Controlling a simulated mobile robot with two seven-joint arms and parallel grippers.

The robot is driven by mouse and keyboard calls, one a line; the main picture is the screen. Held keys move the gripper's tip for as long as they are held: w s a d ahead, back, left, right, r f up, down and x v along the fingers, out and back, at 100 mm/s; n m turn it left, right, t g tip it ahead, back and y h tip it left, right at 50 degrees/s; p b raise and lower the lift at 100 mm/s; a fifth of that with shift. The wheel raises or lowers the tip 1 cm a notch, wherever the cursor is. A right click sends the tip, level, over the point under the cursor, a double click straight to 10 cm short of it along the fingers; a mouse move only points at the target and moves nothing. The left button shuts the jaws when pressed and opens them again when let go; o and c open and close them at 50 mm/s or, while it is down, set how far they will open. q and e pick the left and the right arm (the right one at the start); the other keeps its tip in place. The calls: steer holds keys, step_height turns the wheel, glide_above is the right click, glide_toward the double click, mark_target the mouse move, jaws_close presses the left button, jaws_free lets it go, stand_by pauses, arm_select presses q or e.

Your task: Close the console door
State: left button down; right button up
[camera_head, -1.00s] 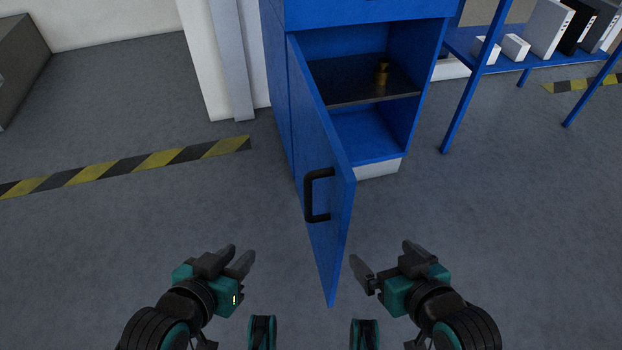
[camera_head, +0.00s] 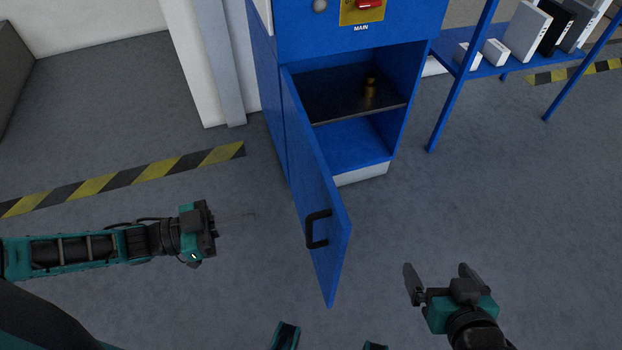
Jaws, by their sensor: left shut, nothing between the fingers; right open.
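The blue console (camera_head: 262,110) stands at the top middle of the head view. Its blue door (camera_head: 325,205) hangs open, swung out toward me, with a black handle (camera_head: 317,230) on its left-hand face. The left gripper (camera_head: 214,229) is shut and empty, left of the door and apart from the handle. Its arm stretches in from the left edge. The right gripper (camera_head: 440,272) is open and empty, low on the right, apart from the door.
Inside the console a dark shelf (camera_head: 340,92) carries a small brass object (camera_head: 370,86). A blue rack (camera_head: 445,112) with boxes stands at the right. A white column (camera_head: 190,65) stands left of the console. The grey floor (camera_head: 420,200) around the door is clear.

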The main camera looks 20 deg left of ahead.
mark_target(329, 198)
arm_select(q)
steer(key=b+x, duration=0.1)
steer(key=x, duration=1.3)
steer(key=shift+s, duration=0.1)
